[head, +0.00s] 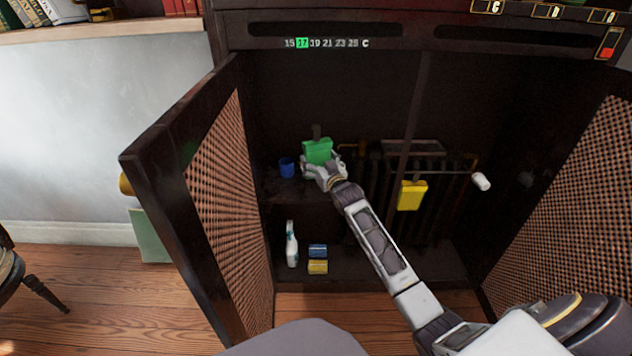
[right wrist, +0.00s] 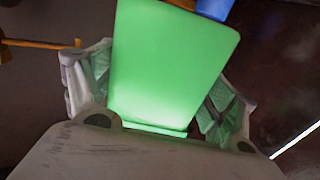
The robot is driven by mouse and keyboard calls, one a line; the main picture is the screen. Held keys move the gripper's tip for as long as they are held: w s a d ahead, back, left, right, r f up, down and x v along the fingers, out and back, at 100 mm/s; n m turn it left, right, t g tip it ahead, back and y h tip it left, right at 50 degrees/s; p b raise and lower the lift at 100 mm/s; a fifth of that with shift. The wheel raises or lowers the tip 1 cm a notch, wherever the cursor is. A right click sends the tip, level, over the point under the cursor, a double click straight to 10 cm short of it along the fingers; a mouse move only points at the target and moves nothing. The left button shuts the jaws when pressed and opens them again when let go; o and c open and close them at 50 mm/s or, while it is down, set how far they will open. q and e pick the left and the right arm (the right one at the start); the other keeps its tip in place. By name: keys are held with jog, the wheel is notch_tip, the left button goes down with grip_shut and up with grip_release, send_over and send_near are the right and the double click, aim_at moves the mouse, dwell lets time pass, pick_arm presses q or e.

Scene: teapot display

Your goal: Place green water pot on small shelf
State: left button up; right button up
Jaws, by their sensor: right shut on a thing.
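The green water pot (head: 318,151) is a small boxy green container inside the open dark cabinet. My right gripper (head: 322,167) is shut on it, with a finger on each side in the right wrist view (right wrist: 160,100). The pot (right wrist: 172,65) fills the middle of that view. The small shelf (head: 285,190) is a dark ledge in the cabinet's left half, and the pot is over or near its right part. I cannot tell whether the pot touches the shelf. My left gripper is not in view.
A blue cup (head: 287,167) stands on the shelf, just left of the pot. A yellow container (head: 411,195) hangs on the radiator (head: 440,180) to the right. Below are a spray bottle (head: 291,245) and blue and yellow sponges (head: 318,267). Open doors (head: 215,190) flank the cabinet.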

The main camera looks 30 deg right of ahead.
jog(key=shift+f+b, duration=0.35)
jog(key=shift+f, duration=0.75)
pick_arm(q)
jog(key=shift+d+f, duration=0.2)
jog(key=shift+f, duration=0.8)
pick_arm(e)
jog(key=shift+f+b, duration=0.75)
jog(key=shift+f, duration=0.85)
jog(key=shift+f+b, duration=0.4)
jog(key=shift+f, duration=0.45)
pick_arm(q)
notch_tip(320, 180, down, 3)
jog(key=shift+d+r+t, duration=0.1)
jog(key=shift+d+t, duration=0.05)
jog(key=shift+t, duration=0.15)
